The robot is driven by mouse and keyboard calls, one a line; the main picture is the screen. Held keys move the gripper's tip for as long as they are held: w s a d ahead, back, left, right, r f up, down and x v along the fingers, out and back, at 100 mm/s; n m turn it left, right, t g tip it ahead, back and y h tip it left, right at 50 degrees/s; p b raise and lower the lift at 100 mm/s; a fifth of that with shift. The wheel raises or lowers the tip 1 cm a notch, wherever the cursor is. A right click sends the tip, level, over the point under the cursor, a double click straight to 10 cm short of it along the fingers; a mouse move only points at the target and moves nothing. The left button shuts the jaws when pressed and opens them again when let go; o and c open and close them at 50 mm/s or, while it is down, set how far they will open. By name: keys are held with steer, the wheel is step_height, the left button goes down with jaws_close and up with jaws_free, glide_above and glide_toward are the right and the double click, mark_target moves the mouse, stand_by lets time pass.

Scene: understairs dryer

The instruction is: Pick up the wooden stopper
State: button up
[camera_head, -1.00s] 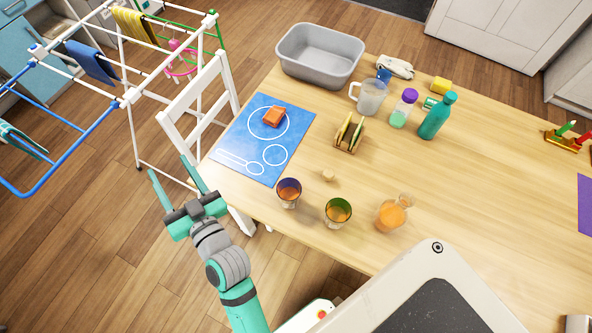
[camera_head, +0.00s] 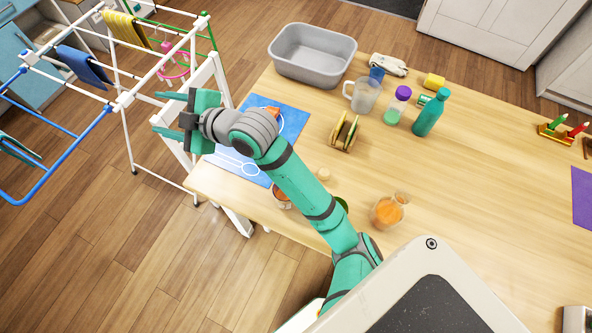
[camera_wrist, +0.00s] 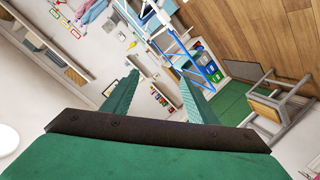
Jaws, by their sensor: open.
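The wooden stopper (camera_head: 324,174) is a small pale piece on the wooden table (camera_head: 470,190), just right of my forearm. It is close in colour to the table, and its exact shape is too small to tell. My gripper (camera_head: 160,112) is open and empty. It is out past the table's left edge, near the white chair and drying rack, well left of the stopper. In the wrist view my two fingers (camera_wrist: 160,76) are spread, pointing across the room, with no stopper in sight.
My arm crosses over the blue mat (camera_head: 294,122) and partly hides two cups (camera_head: 282,200). An orange-filled glass vessel (camera_head: 388,211) stands right of the stopper. A toast rack (camera_head: 345,133), clear jug (camera_head: 363,97), bottles (camera_head: 430,115) and grey tub (camera_head: 312,55) stand farther back.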

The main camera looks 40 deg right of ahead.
steer(key=s+d+f+n+g+h, duration=0.2)
steer(key=s+d+f+g+h, duration=0.15)
steer(key=d+f, duration=0.45)
steer(key=n+g+h, duration=0.1)
steer(key=g+h, duration=0.3)
steer(key=g, duration=0.4)
glide_toward(324, 173)
step_height(324, 173, down, 3)
steer(key=shift+w+d, duration=0.1)
steer(key=shift+w, duration=0.05)
steer(key=shift+w+d+f, duration=0.1)
steer(key=shift+w+f, duration=0.05)
steer(key=shift+f, duration=0.9)
steer(key=shift+w+f, duration=0.2)
steer(key=shift+f, duration=0.9)
steer(key=shift+w+d+f, duration=0.1)
steer(key=shift+w+f, duration=0.05)
steer(key=shift+f, duration=0.9)
steer(key=c, duration=1.1)
